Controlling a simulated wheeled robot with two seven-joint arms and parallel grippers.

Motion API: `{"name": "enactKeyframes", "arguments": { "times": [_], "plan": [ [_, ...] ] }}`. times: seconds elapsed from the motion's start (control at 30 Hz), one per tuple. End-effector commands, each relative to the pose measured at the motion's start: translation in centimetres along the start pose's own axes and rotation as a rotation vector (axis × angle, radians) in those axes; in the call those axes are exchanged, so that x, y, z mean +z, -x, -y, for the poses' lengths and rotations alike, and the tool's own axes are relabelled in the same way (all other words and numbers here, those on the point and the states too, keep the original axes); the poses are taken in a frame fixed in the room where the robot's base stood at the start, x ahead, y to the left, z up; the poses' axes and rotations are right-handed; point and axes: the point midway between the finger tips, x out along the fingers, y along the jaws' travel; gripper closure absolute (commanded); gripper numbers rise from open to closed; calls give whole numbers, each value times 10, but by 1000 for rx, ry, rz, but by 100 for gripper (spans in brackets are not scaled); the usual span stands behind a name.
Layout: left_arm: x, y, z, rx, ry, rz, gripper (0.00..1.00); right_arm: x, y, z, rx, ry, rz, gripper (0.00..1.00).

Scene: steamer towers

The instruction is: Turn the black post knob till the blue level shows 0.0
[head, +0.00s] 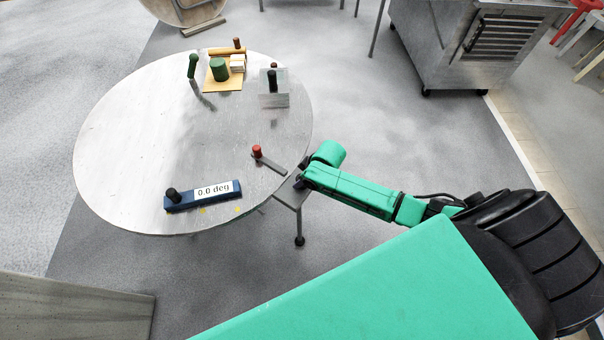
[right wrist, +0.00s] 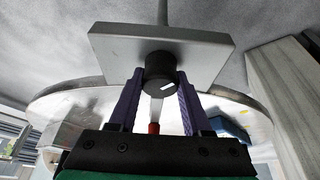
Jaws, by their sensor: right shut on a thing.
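The blue level (head: 220,202) lies near the front edge of the round table, and its white display reads 0.0 deg. The black post knob (right wrist: 160,68), with a white mark on its face, sits against a grey plate (right wrist: 110,42) in the right wrist view. My right gripper (head: 300,182) is at the table's right edge; in the right wrist view its purple fingers (right wrist: 159,82) are on both sides of the knob, shut on it. In the head view the knob is mostly hidden by the gripper. My left gripper is not in view.
The round table (head: 130,130) carries a red-topped handle (head: 257,152) close to my gripper. A board with a green cylinder (head: 219,70), a green handle (head: 192,66) and a grey stand (head: 272,100) are at the back. The table's middle is clear.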

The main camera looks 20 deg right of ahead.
Motion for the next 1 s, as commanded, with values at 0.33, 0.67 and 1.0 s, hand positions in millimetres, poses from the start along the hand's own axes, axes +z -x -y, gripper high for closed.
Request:
{"name": "enactKeyframes", "arguments": {
  "times": [0.33,0.67,1.0],
  "plan": [
    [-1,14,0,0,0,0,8,-2,2,0,52,-123,-4,100],
    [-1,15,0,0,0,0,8,-2,1,-1,60,-140,-5,100],
    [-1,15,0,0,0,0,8,-2,0,-1,59,-139,-3,21]
  ]
}}
